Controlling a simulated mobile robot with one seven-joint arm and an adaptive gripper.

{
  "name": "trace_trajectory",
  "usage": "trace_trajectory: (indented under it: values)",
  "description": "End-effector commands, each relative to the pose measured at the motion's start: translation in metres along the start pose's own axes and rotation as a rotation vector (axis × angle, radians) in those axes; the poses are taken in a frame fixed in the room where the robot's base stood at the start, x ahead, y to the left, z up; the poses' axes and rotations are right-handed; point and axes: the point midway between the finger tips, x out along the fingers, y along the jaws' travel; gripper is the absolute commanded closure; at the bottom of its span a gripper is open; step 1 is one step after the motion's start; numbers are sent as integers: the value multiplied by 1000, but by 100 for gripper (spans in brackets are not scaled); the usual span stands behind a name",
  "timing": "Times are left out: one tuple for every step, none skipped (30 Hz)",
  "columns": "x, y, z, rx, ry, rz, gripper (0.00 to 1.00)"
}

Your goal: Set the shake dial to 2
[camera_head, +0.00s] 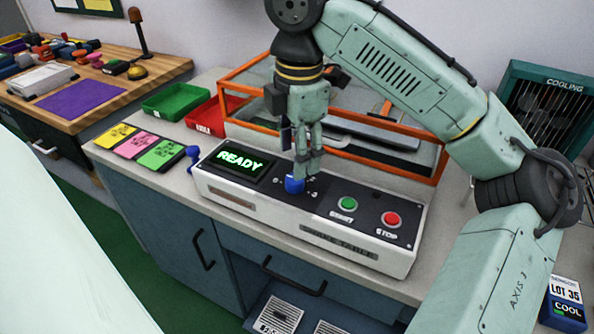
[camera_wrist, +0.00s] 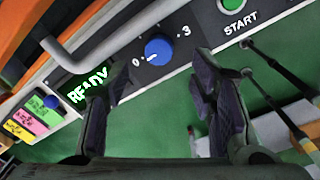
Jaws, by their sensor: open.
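The blue shake dial (camera_head: 293,185) sits on the dark top panel of the white shake table box (camera_head: 230,203). In the wrist view the dial (camera_wrist: 158,50) has a small white mark on the side towards the printed 0; a 3 is printed on its other side. The figures between are not readable. My gripper (camera_head: 305,172) points down at the dial in the head view and partly covers the panel behind it. In the wrist view my gripper (camera_wrist: 163,82) is open, its fingers apart with nothing between them. Contact with the dial cannot be told.
A lit READY display (camera_head: 240,162) is left of the dial. A green START button (camera_head: 348,204) and a red STOP button (camera_head: 391,219) are to its right. An orange-framed clear enclosure (camera_head: 437,165) stands behind, with a grey bar along its front.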

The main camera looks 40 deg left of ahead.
Motion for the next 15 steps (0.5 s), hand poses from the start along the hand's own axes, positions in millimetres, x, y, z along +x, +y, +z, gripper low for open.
trace_trajectory:
  values:
    - [11,0,-1,-3,4,-2,49]
    - [17,0,-1,-2,5,-2,49]
    - [24,0,-1,-2,4,-1,49]
    - [29,0,-1,-1,4,-1,49]
    - [34,0,-1,-1,4,0,49]
    - [40,0,-1,-1,4,0,49]
    - [44,0,-1,0,3,0,49]
    - [47,0,-1,0,2,0,49]
    - [52,0,-1,0,3,0,49]
    - [54,0,-1,0,2,0,49]
    - [56,0,0,1,1,1,49]
    - [58,0,-1,0,1,1,49]
    - [60,0,-1,0,1,1,49]
    - [61,0,-1,0,1,1,49]
    - [62,0,-1,0,1,2,49]
